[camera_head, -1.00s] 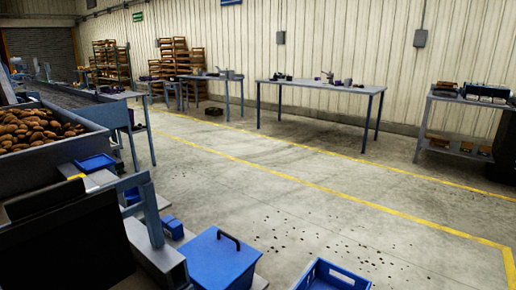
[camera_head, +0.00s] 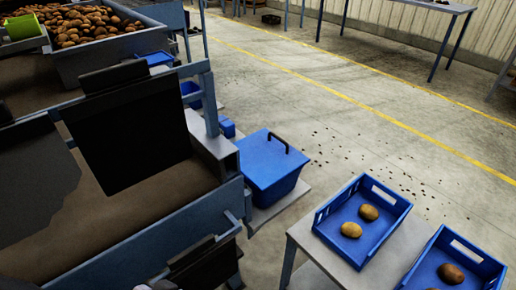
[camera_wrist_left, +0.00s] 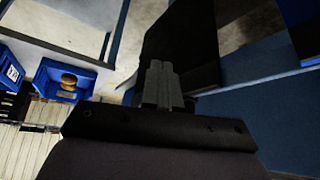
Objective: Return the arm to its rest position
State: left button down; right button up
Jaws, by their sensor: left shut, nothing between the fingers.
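My left gripper (camera_wrist_left: 161,84) shows in the left wrist view, its two grey fingers together with nothing between them. A dark flat panel lies beyond the fingers. A blue crate with a potato in it shows at the left of that view, apart from the fingers. In the head view I cannot make out either gripper clearly. Dark parts at the bottom edge there may be my own arm, but I cannot tell. My right gripper is in neither view.
The grader (camera_head: 150,225) fills the left of the head view, with a potato-filled hopper (camera_head: 118,58) behind. A lidded blue bin (camera_head: 270,165) stands beside it. Blue crates (camera_head: 362,222) (camera_head: 440,245) with potatoes stand on a grey table (camera_head: 310,242). Open floor lies beyond.

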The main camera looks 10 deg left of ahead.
pick_arm(q)
notch_tip(320, 180, down, 7)
jog(key=w+d+t+h+b, duration=0.1)
jog(key=w+t+b, duration=0.1)
jog(key=t, duration=0.2)
jog(key=shift+w+d+f, duration=0.15)
jog(key=shift+d, duration=0.15)
dwell(0.6)
